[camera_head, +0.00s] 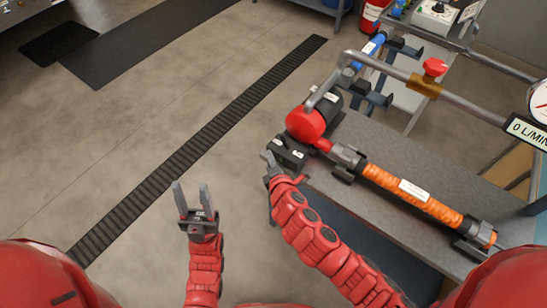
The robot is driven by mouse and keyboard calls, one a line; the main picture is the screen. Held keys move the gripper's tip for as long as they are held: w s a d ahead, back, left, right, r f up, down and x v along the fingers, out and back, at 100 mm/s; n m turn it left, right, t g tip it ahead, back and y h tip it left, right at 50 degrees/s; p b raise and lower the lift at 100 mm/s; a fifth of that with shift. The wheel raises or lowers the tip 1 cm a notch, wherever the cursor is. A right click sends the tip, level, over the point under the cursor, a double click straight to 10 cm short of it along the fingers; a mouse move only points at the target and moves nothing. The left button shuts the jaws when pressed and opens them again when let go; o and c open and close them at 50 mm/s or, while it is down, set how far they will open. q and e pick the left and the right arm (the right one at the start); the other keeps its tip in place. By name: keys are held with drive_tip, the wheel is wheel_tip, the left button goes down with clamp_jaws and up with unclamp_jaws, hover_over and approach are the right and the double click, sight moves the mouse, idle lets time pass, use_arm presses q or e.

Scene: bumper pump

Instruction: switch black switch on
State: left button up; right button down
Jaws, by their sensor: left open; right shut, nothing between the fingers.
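A small black box with white labels (288,152) sits at the near left corner of the grey bench, beside the red end of the pump. A black knob (438,7) shows on a light control box at the top right. I cannot tell for sure which is the black switch, nor its position. My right gripper (268,160) is shut and empty at the near left edge of the labelled black box; whether it touches is unclear. My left gripper (192,190) is open and empty, over the floor left of the bench.
The pump (305,123) has a red end and an orange pipe (410,193) along the grey bench (385,140). A metal pipe with a red-handled valve (433,70) runs above. A display (527,132) reads 0 L/MIN. Floor at left is open.

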sight(278, 151)
drive_tip(key=p+x, duration=0.1)
drive_tip(key=x, duration=0.5)
drive_tip(key=shift+w+r, duration=0.1)
drive_tip(key=shift+w+d+p, duration=0.15)
drive_tip(key=shift+w+p, duration=0.15)
drive_tip(key=shift+p, duration=0.2)
drive_tip(key=shift+d+r+p, duration=0.25)
drive_tip(key=shift+d+p, duration=0.1)
drive_tip(key=shift+d, duration=0.15)
drive_tip(key=shift+d+r+p, duration=0.2)
drive_tip(key=shift+d+p, duration=0.1)
drive_tip(key=shift+d, duration=0.25)
drive_tip(key=shift+s+d, duration=0.1)
drive_tip(key=shift+d, duration=0.5)
